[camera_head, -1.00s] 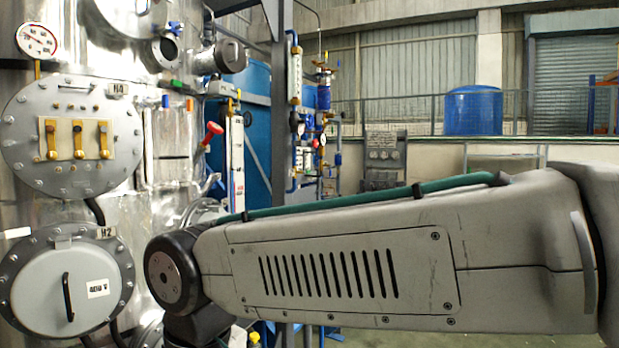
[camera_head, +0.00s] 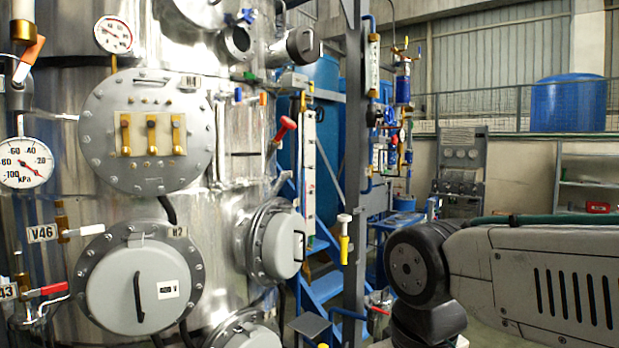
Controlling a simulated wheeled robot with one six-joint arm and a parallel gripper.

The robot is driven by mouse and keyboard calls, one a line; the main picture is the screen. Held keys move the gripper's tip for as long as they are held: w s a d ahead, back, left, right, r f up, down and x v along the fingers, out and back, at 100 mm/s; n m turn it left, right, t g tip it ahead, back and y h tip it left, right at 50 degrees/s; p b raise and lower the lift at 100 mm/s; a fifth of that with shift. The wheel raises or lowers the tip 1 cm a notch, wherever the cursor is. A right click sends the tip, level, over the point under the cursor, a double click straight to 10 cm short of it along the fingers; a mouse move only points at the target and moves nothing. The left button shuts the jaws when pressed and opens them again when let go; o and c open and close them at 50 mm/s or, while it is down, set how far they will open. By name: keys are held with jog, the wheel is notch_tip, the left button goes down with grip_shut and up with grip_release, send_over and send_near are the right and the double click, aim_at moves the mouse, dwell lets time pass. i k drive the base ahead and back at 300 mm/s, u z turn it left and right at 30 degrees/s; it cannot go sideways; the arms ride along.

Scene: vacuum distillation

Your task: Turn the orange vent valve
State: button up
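An orange lever handle (camera_head: 31,50) sits at the upper left edge, on a valve below a brass fitting (camera_head: 23,31) and above a round pressure gauge (camera_head: 25,163). A small orange knob (camera_head: 263,98) is also on the steel vessel (camera_head: 225,160), near its upper right side. I cannot tell from labels which of these is the vent valve. My gripper is out of view. Only my grey arm link and its black joint show at the right, well away from the orange lever.
Red-handled valve (camera_head: 53,288) and valve V46 (camera_head: 60,231) are at the left. Flanged hatch H2 (camera_head: 138,285) and plate H4 (camera_head: 145,170) stick out of the vessel. A grey post (camera_head: 355,150) and blue steps (camera_head: 325,285) stand between vessel and arm.

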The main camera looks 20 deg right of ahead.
aim_at(28, 59)
jog(key=k, duration=0.35)
jog(key=u, duration=0.95)
jog(key=i, duration=1.05)
jog(key=z, duration=0.15)
